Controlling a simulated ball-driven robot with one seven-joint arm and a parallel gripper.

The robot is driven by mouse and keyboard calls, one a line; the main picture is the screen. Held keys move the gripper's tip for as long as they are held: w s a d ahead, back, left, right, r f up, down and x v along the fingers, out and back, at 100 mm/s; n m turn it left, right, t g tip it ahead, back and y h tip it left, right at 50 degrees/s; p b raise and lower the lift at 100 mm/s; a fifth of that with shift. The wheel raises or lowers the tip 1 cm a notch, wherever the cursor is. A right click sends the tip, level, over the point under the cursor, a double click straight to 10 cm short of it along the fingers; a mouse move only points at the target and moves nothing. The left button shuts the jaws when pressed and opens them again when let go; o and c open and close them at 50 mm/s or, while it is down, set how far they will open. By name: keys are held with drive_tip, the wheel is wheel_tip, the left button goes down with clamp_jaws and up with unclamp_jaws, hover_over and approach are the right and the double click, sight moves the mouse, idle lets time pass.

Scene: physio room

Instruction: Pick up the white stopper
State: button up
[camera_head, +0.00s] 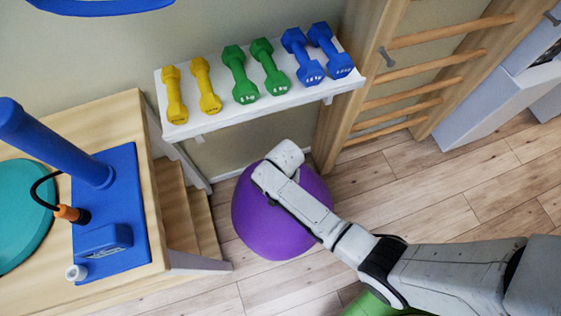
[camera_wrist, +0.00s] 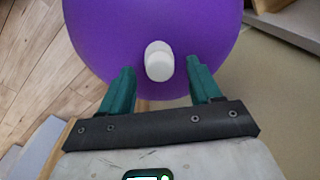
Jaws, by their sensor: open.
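The white stopper (camera_wrist: 158,61) shows in the wrist view as a short, round-ended white peg against the purple ball (camera_wrist: 98,28). It appears to stick out of the ball towards the camera. My gripper (camera_wrist: 160,68) is open, with one green finger on each side of the stopper and a gap on both sides. In the head view my arm reaches over the same purple ball (camera_head: 257,225). The stopper and my fingertips are hidden there.
A white shelf (camera_head: 215,124) with yellow, green and blue dumbbells is mounted above the ball. Wooden wall bars (camera_head: 340,110) stand behind.

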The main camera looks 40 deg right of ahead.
drive_tip(key=shift+f, duration=0.5)
drive_tip(key=c, duration=1.1)
drive_tip(key=shift+r, duration=0.15)
